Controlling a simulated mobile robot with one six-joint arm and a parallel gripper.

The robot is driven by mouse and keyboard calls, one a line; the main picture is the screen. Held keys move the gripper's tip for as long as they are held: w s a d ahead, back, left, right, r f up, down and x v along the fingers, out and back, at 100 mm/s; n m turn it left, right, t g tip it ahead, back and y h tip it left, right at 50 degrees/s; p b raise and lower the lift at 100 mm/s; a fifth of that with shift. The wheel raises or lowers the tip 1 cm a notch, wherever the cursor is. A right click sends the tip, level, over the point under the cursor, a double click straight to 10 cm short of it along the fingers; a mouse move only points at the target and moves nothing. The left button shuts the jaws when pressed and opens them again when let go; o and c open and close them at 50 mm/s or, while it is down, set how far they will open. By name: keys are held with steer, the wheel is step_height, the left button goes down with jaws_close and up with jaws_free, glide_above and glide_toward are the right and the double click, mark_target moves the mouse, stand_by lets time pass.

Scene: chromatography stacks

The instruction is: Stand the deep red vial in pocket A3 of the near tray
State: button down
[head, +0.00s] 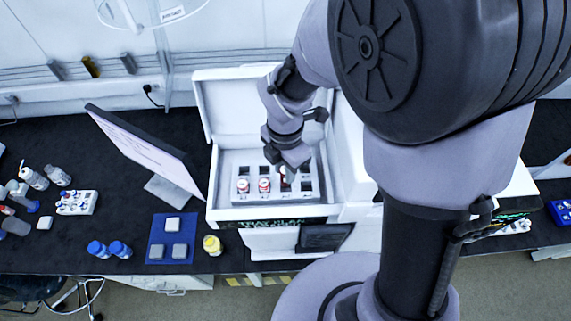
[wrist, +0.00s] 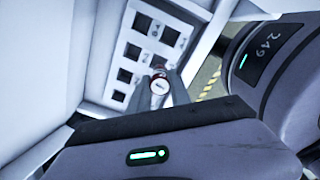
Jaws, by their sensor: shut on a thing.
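My gripper (head: 286,168) is shut on a vial (head: 283,179) with a deep red and white look. It holds it over the right half of the white tray (head: 280,198) inside the open instrument. The wrist view shows the vial's round white-and-red top (wrist: 159,86) between my fingertips (wrist: 160,83), with dark square pockets beside it. I cannot tell whether the vial's foot is inside a pocket. Two other red-and-white vials stand in the tray's front row, one at left (head: 243,186) and one beside it (head: 264,185).
The instrument's raised white lid (head: 238,105) stands behind the tray, and its walls close in around my gripper. A monitor (head: 145,145) stands at left. A yellow-capped bottle (head: 212,245) and a blue mat (head: 157,252) with pale blocks lie in front.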

steer(key=f, duration=0.1)
steer(key=f+b, duration=0.1)
steer(key=f, duration=0.1)
steer(key=shift+w+b, duration=0.25)
steer(key=shift+b, duration=0.1)
steer(key=shift+s+r, duration=0.1)
steer(key=shift+r, duration=0.1)
steer(key=shift+w+d, duration=0.1)
steer(key=shift+w, duration=0.1)
steer(key=shift+s, duration=0.15)
steer(key=shift+f, duration=0.1)
steer(key=shift+f+b, duration=0.9)
steer(key=shift+f, duration=0.35)
steer(key=shift+f, duration=0.1)
